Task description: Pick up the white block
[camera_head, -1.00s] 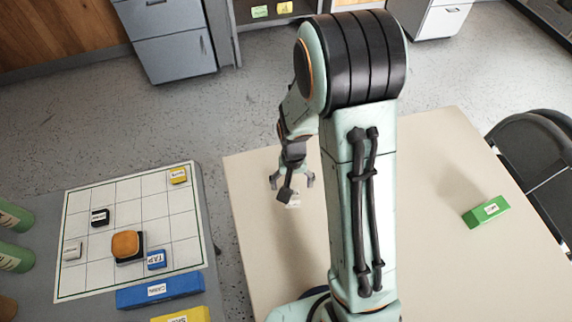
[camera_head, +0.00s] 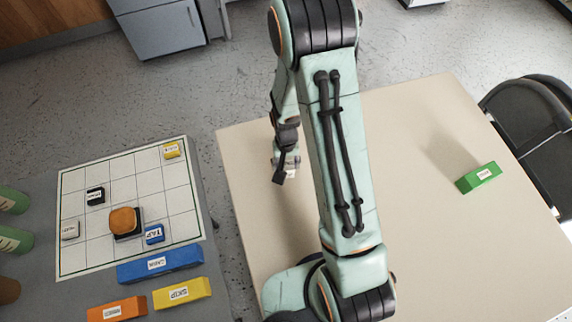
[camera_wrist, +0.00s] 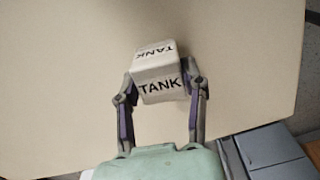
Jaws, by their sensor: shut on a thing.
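The white block (camera_wrist: 158,72), marked "TANK" on two faces, is between the two fingers of my gripper (camera_wrist: 160,88) in the wrist view. The fingers are shut on its left and right sides. In the head view my gripper (camera_head: 287,165) is over the left part of the beige table (camera_head: 410,130), near its left edge. A small part of the white block (camera_head: 292,157) seems to show at the gripper there, mostly hidden by the fingers. I cannot tell exactly how high the block is above the table.
A green block (camera_head: 478,178) lies on the table's right side. At left, a grey table bears a gridded board (camera_head: 90,254) with several small blocks and an orange-topped piece (camera_head: 125,221). Blue (camera_head: 160,263), yellow (camera_head: 182,293) and orange (camera_head: 117,309) blocks lie below it. A black chair (camera_head: 530,115) stands at right.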

